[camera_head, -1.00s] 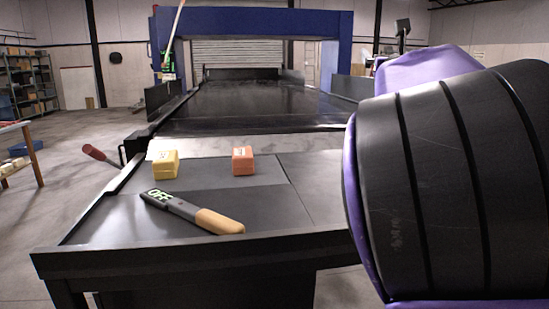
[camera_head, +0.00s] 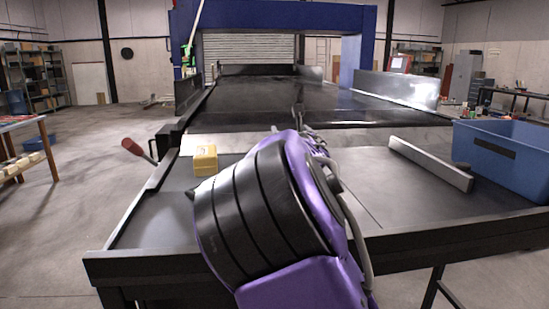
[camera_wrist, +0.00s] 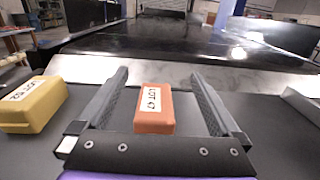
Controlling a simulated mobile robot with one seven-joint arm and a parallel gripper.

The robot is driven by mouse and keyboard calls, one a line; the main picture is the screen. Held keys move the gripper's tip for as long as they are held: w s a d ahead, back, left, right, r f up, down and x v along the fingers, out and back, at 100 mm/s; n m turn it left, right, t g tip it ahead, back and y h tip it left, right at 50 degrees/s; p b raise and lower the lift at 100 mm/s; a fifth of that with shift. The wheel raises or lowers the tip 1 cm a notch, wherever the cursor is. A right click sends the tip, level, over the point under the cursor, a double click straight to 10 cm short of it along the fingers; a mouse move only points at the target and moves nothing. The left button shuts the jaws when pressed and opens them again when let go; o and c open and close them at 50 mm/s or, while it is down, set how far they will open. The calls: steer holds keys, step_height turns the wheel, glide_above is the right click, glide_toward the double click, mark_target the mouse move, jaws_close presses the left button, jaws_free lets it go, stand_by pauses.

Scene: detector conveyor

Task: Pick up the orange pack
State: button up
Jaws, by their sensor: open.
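The orange pack (camera_wrist: 154,112), with a white label reading "LOT 47", lies on the dark table in the wrist view. My gripper (camera_wrist: 162,88) is open, with one finger on each side of the pack and a gap showing on both sides. I cannot tell how far down the fingers reach around it. In the head view my arm hides the orange pack and my gripper.
A yellow pack (camera_head: 206,160) sits to the left; it also shows in the wrist view (camera_wrist: 33,104), close to the left finger. A blue bin (camera_head: 505,158) and a grey bar (camera_head: 430,163) are at the right. A red-handled lever (camera_head: 133,147) stands at the left edge.

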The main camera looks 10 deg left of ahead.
step_height(320, 180, down, 8)
steer(key=shift+r+b, duration=0.15)
steer(key=shift+b, duration=0.25)
steer(key=shift+w+f, duration=0.2)
steer(key=shift+f, duration=0.05)
steer(key=shift+p+x, duration=0.65)
steer(key=shift+x, duration=2.95)
steer(key=shift+s, duration=0.1)
steer(key=shift+r, duration=0.15)
jaws_close()
